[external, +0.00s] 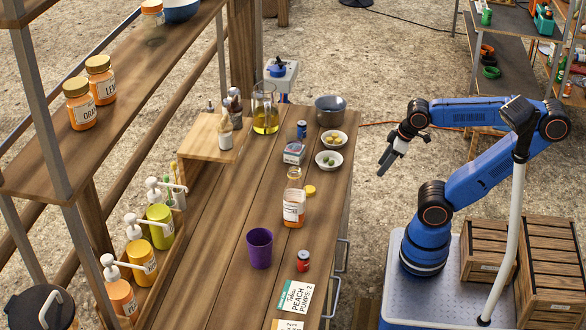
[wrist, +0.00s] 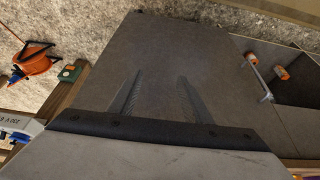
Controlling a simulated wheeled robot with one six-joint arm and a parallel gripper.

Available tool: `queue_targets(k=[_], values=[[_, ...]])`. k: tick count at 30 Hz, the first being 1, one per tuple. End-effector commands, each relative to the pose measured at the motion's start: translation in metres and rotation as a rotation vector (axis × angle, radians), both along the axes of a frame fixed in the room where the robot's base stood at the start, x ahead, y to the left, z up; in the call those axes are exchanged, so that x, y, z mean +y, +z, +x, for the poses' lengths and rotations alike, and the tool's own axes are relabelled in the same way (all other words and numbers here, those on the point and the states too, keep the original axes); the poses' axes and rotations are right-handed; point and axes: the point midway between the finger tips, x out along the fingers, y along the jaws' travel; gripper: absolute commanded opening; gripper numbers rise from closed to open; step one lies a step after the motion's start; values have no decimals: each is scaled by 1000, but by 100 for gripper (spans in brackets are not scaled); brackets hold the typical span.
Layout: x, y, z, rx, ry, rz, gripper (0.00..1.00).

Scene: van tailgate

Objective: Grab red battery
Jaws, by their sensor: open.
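No red battery can be made out in the wrist view.
An orange reel (wrist: 33,64) shows at left in the wrist view.

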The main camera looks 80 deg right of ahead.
Motion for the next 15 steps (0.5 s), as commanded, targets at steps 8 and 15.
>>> queue_targets(k=[8, 15], values=[[0, 0, 0, 0, 0, 0, 47], [5, 43, 26, 6, 39, -16, 47]])
